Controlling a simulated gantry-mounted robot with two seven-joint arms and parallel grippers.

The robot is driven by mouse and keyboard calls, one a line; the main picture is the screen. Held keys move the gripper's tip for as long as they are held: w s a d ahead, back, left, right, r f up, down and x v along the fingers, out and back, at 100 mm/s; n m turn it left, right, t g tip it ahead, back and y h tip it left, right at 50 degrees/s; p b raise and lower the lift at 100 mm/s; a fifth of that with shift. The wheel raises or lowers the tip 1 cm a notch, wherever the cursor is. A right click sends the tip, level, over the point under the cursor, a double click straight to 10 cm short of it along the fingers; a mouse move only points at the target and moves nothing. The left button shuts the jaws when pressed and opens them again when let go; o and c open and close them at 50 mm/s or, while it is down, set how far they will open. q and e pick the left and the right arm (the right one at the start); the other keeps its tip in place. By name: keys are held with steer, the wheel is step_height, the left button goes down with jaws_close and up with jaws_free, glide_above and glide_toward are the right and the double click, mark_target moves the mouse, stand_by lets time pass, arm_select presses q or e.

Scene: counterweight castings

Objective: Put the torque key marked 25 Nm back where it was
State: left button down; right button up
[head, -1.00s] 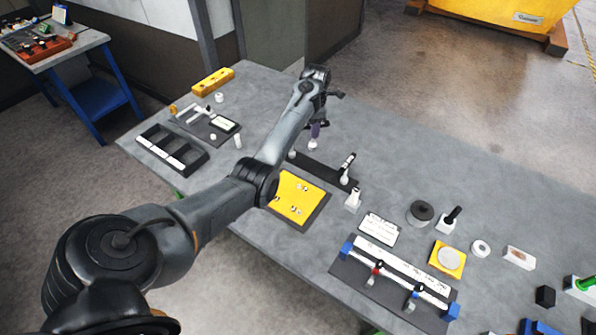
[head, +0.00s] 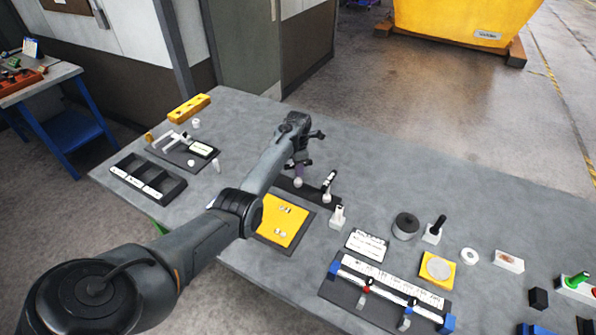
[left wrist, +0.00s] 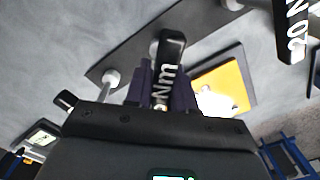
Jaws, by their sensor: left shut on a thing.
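My left gripper (head: 299,166), with dark purple fingers, is shut on a torque key with a black handle (left wrist: 169,62). In the left wrist view its lettering reads "Nm"; its number is hidden. In the head view the gripper is over the left part of a dark rack strip (head: 319,198). I cannot tell whether the held key touches the rack. Another black key (head: 329,182) stands at the rack's right part. In the left wrist view a black key (left wrist: 291,30) bears "20 N". My right gripper is not in view.
A yellow pad (head: 281,222) lies just in front of the rack. A white block (head: 338,217) and a label card (head: 367,244) are to its right. A black tray (head: 146,181) stands at left. The table behind the rack is clear.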

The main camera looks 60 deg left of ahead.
arm_select(q)
steer(key=shift+f, duration=0.7)
steer(key=shift+f, duration=0.15)
steer(key=c, duration=1)
jaws_free()
steer(key=shift+o, duration=0.2)
